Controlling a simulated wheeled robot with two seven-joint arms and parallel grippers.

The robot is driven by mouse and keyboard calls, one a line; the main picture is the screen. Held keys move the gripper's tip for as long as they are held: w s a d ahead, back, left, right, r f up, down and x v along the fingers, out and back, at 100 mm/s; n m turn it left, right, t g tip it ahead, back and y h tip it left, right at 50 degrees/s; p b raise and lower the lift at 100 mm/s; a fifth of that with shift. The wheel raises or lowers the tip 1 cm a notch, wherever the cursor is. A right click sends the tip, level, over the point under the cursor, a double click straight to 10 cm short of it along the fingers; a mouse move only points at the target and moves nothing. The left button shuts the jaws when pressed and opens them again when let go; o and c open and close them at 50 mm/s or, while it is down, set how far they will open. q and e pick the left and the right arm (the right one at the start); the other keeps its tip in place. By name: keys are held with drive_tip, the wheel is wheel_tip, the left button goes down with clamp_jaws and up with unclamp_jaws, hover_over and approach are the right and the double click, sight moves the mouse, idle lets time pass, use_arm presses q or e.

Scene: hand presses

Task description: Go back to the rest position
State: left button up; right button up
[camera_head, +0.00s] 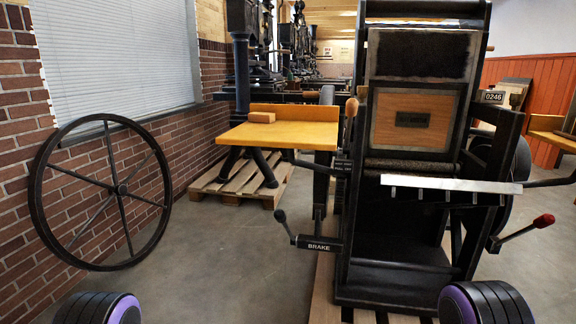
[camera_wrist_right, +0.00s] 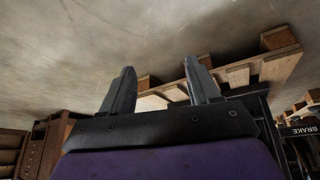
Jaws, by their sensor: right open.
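My right gripper (camera_wrist_right: 158,92) is open and empty in the right wrist view, with its two grey fingers apart over bare floor and part of a wooden pallet. In the head view only rounded black and purple parts of my arms show at the bottom left and bottom right. No gripper fingers show there, and my left gripper is out of view. The black hand press (camera_head: 400,225) stands upright in front of me, right of centre, apart from my visible arm parts.
A brake lever (camera_head: 284,225) and a red-knobbed lever (camera_head: 530,228) stick out from the press. A yellow side table (camera_head: 270,135) holds a small wooden block (camera_head: 261,117). A large spoked wheel (camera_head: 122,188) stands by the brick wall. The floor (camera_head: 220,260) at left centre is clear.

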drive_tip(key=s+g+p, duration=0.1)
drive_tip(key=s, duration=0.3)
wheel_tip(320, 180, up, 20)
drive_tip(key=p, duration=2)
drive_tip(key=shift+w+p, duration=0.3)
drive_tip(key=shift+w, duration=0.15)
drive_tip(key=shift+r, duration=0.15)
